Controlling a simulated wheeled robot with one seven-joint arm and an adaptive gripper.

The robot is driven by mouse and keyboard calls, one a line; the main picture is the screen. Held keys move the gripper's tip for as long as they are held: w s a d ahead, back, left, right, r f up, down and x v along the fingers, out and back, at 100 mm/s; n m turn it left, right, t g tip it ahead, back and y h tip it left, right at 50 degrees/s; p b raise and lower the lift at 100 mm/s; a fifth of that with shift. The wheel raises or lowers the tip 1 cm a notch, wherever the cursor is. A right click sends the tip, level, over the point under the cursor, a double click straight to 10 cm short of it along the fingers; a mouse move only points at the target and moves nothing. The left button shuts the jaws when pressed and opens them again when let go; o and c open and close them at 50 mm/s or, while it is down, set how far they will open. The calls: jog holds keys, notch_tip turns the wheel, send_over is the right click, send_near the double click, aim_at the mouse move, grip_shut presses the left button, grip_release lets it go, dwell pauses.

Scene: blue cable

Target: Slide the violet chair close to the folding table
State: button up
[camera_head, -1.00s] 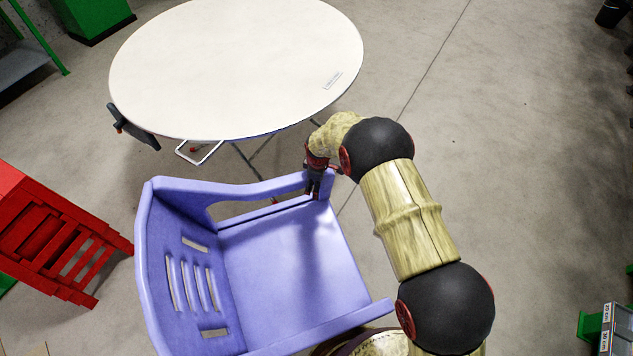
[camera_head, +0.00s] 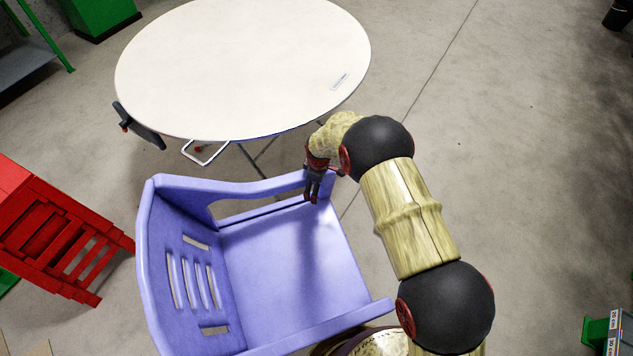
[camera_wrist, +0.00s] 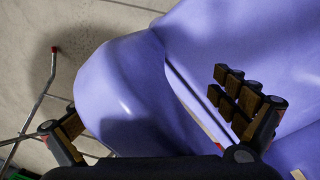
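The violet chair (camera_head: 290,260) stands upright in the lower middle of the head view, its backrest to the left. The folding table (camera_head: 240,65) has a round white top and stands just beyond the chair, with floor showing between them. My gripper (camera_head: 314,187) is at the front end of the chair's far armrest, on the table side. In the wrist view my gripper (camera_wrist: 155,125) is open, its fingers wide apart on either side of the violet armrest (camera_wrist: 125,85). The right finger is over the seat side. I cannot tell whether either finger touches the armrest.
A red slatted object (camera_head: 60,235) stands left of the chair. A green box (camera_head: 100,15) and a shelf (camera_head: 25,60) are at the back left. A dark clamp-like part (camera_head: 140,125) sits at the table's left edge. The floor on the right is mostly clear.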

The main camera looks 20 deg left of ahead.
jog(key=shift+o, duration=0.8)
jog(key=shift+g+h, duration=0.4)
jog(key=shift+g, duration=0.3)
jog(key=s+d+f, duration=0.1)
jog(key=s, duration=0.1)
jog(key=s+d+f, duration=0.1)
jog(key=d+f, duration=0.1)
jog(key=s+d+f, duration=0.1)
jog(key=s+f, duration=0.1)
jog(key=shift+s+d+f, duration=0.15)
jog(key=shift+s+f, duration=0.05)
jog(key=shift+s, duration=0.15)
jog(key=shift+t+y, duration=0.4)
jog(key=shift+t, duration=0.3)
jog(key=w+a+r, duration=0.1)
jog(key=r, duration=0.3)
jog(key=w+a+r, duration=0.1)
jog(key=w+r, duration=0.1)
jog(key=r, duration=0.2)
jog(key=w+a+r, duration=0.1)
jog(key=r, duration=0.4)
jog(key=shift+w+a, duration=0.25)
jog(key=shift+a, duration=0.05)
jog(key=shift+r, duration=0.1)
